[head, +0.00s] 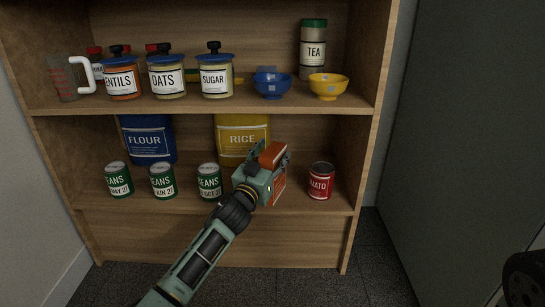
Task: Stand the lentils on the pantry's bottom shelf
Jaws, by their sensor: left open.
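A jar with a blue lid, orange contents and a label reading "ENTILS" (122,82) stands upright on the upper shelf at the left, its label partly cut off from view. My left gripper (268,171) is open at the lower shelf, between the beans cans and the red tomato can. An orange, box-like thing (279,190) shows at its fingers, largely hidden by them; I cannot read any label on it or tell whether it touches the shelf. The pantry's bottom shelf (130,203) runs below.
Several green beans cans (163,181) stand left of my gripper and a tomato can (320,181) stands to its right. Flour (147,142) and rice (241,137) packages stand behind. The upper shelf edge (205,108) is overhead. Bare shelf shows right of the tomato can.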

